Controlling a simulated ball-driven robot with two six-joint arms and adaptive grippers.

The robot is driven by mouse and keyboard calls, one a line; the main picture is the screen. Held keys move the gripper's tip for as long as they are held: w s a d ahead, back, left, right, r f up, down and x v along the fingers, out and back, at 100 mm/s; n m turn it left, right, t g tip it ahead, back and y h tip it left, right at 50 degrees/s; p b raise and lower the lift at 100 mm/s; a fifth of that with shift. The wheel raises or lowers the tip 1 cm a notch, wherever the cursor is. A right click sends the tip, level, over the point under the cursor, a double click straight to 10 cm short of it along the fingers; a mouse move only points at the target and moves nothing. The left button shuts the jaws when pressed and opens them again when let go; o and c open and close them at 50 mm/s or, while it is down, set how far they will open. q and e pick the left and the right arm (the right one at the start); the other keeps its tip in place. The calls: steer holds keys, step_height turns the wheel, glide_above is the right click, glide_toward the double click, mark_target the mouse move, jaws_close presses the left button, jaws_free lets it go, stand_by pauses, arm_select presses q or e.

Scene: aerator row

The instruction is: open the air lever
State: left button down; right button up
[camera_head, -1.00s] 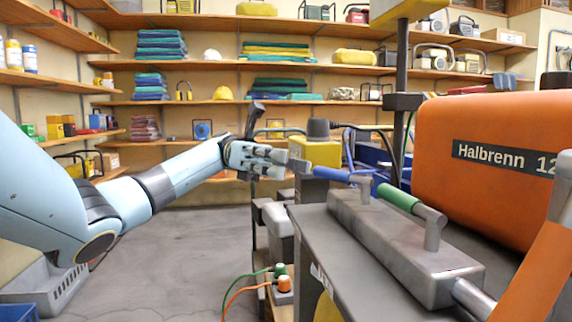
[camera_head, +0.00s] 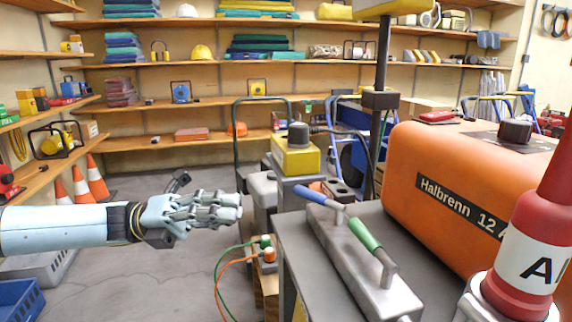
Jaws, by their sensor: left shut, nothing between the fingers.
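A grey manifold block (camera_head: 345,260) lies along the bench and carries two levers. The back lever has a blue handle (camera_head: 316,195) that reaches toward the back left. The front lever has a green handle (camera_head: 364,234) and lies in much the same direction. I see no label telling which is the air lever. My left gripper (camera_head: 238,208) is shut and empty, left of the blue handle and apart from it, beyond the bench's left side. My right gripper is not in view.
An orange tank (camera_head: 450,180) marked "Halbrenn 12" stands right of the manifold. A red post (camera_head: 532,235) with a white band fills the lower right. A yellow-topped unit (camera_head: 295,157) stands behind the levers. Green and orange cables hang at the bench's left; open floor lies further left.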

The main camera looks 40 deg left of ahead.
arm_select(q)
steer(key=s+f+n+t+y+p, duration=0.1)
steer(key=s+n+t+y+p, duration=0.15)
steer(key=s+n, duration=0.3)
steer(key=b, duration=0.4)
glide_toward(319, 198)
steer(key=d, duration=0.5)
steer(key=shift+w+f+n+y, duration=0.2)
steer(key=shift+w+n+y, duration=0.2)
steer(key=shift+w, duration=0.3)
steer(key=shift+w+r+b, duration=0.2)
steer(key=shift+w+b, duration=0.15)
steer(key=shift+w, duration=0.2)
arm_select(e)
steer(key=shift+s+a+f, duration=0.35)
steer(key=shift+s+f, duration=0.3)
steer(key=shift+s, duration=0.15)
